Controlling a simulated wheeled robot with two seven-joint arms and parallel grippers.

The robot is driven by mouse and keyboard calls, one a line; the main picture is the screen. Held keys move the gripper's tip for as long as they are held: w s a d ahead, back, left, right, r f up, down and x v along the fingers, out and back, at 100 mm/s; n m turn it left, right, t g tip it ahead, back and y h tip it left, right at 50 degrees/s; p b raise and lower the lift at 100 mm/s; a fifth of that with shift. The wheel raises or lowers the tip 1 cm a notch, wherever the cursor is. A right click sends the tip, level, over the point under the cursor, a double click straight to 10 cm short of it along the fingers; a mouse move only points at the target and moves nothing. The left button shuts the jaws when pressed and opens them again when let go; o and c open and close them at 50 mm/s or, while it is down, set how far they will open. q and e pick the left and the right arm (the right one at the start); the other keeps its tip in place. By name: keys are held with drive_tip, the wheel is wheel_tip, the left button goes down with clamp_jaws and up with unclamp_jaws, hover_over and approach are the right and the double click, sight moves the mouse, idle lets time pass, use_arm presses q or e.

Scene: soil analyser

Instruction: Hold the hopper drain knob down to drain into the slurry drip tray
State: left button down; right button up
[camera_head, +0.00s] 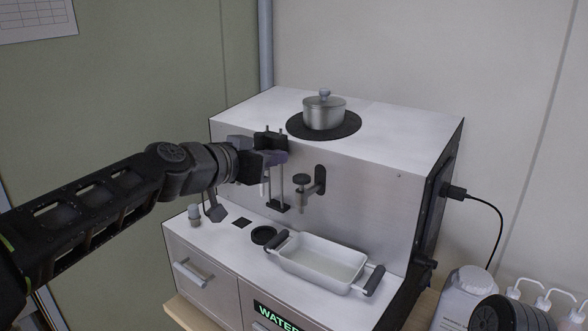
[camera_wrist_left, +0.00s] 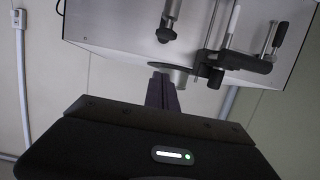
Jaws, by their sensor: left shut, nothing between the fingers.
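The slurry drip tray (camera_head: 322,286) is a shallow pale tray with black grips at both ends, on the machine's front ledge. It looks empty. A short spout (camera_head: 301,191) with a dark top sits on the machine's front above the tray, beside a black oval fitting (camera_head: 320,174). I cannot tell for sure which fitting is the hopper drain knob. My left gripper (camera_head: 279,158) is shut and empty, in front of a black bracket with upright rods (camera_head: 279,187), left of the spout. The closed fingers also show in the left wrist view (camera_wrist_left: 160,95). My right gripper is out of view.
A metal lidded pot (camera_head: 324,113) stands on a round black mat (camera_head: 352,126) on the machine top. Left of the tray are a dark ring (camera_head: 263,235) and a small capped fitting (camera_head: 194,215). A white container (camera_head: 465,295) and bottles (camera_head: 540,302) stand at lower right.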

use_arm(q)
drive_tip(key=p, duration=0.2)
hover_over(302, 184)
drive_tip(key=a, duration=0.2)
drive_tip(key=f, duration=0.1)
wheel_tip(302, 184, down, 5)
drive_tip(key=shift+d+r+b, duration=0.15)
drive_tip(key=shift+r+b, duration=0.05)
drive_tip(key=shift+b, duration=0.7)
